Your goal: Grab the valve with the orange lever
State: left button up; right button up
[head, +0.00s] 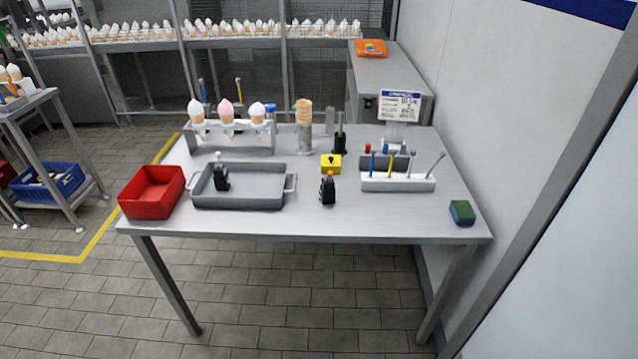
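A small black upright piece with an orange top, which looks like the valve with the orange lever (328,190), stands on the steel table (270,222) near its front edge, right of the grey tray. A similar black piece with a pale top (221,178) stands in the grey tray (240,200). Another dark upright piece (339,142) stands farther back. The fine shape of these pieces is too small to tell. Neither of my grippers shows in the head view.
A red bin (152,192) stands at the table's left. A yellow box (331,164) sits just behind the orange-topped piece. A white tool holder (398,183) and a green-blue sponge (462,212) are to the right. A cone rack (232,138) stands behind the tray.

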aim_at(327, 193)
jog(key=u, duration=0.85)
jog(key=i, duration=1.2)
jog(key=z, duration=0.45)
